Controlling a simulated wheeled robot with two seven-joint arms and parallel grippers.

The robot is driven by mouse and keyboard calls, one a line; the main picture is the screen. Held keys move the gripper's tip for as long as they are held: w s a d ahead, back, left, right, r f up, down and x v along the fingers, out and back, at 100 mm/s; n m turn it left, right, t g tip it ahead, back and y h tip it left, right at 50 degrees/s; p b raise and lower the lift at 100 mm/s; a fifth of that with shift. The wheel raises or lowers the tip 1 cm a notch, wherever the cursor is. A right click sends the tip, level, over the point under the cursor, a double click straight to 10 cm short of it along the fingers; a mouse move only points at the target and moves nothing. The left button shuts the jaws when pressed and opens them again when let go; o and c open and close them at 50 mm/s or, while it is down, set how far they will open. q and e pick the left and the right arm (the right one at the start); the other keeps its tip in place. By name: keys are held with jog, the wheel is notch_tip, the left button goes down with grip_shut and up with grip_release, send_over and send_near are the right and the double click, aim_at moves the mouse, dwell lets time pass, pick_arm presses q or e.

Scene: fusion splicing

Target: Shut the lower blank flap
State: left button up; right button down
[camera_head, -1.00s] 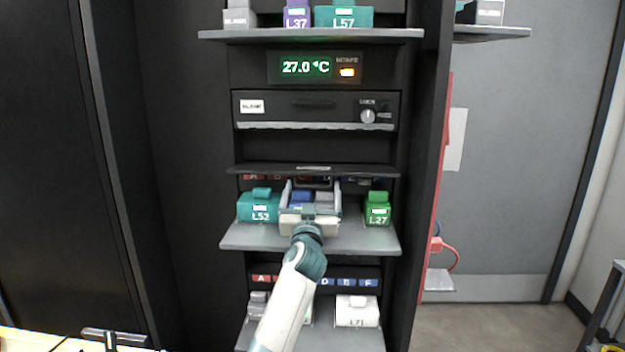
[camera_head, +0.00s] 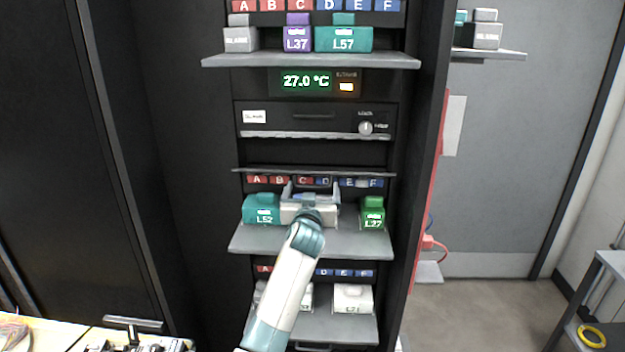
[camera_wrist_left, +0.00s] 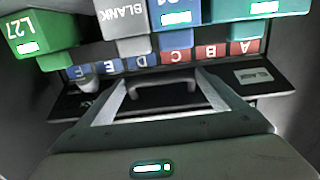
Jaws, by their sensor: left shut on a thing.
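The lower blank flap (camera_head: 270,171) shows as a thin dark ledge sticking out below a dark opening. In the left wrist view, upside down, the flap face (camera_wrist_left: 85,112) carries a knob, a pale label and a dark bar handle (camera_wrist_left: 165,88). My left gripper (camera_head: 312,187) is under the flap, its two pale fingers pointing up and in. In the wrist view the fingers (camera_wrist_left: 164,82) stand at both ends of the handle and are shut on it. The exact contact is hard to see. My right gripper is not in view.
Below the flap a shelf (camera_head: 375,243) holds teal L52 (camera_head: 261,210) and green L27 (camera_head: 372,213), with other modules behind my gripper. A shut blank panel (camera_head: 290,118) with a knob is above. An upper shelf (camera_head: 395,62) and a lower shelf (camera_head: 345,328) hold more modules.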

pick_arm(q)
jog(key=shift+r+g+p, duration=0.85)
jog(key=shift+g+p, duration=0.25)
jog(key=shift+p, duration=0.65)
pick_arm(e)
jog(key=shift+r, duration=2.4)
pick_arm(q)
jog(key=o, duration=1.3)
jog(key=shift+r, duration=0.1)
